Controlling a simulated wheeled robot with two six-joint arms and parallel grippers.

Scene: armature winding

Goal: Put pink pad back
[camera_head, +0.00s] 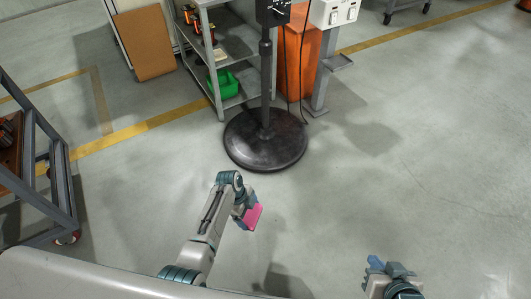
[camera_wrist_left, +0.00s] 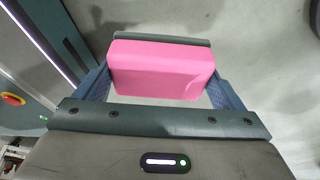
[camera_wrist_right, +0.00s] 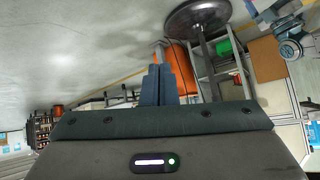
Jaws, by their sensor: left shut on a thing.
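The pink pad (camera_head: 253,216) is a small bright pink block in my left gripper (camera_head: 243,212), held out over the bare floor in the head view. In the left wrist view the pink pad (camera_wrist_left: 165,70) sits between the two blue fingers of my left gripper (camera_wrist_left: 165,88), which are shut on it from both sides. My right gripper (camera_head: 388,268) is low at the right of the head view, apart from the pad. In the right wrist view the fingers of my right gripper (camera_wrist_right: 156,86) are together with nothing seen between them.
A round black stand base (camera_head: 265,139) with a pole stands ahead on the floor. Behind it are a grey shelf rack (camera_head: 233,55) with a green bin (camera_head: 224,84) and an orange cabinet (camera_head: 304,60). A metal-framed cart (camera_head: 62,165) is at the left. The floor at right is clear.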

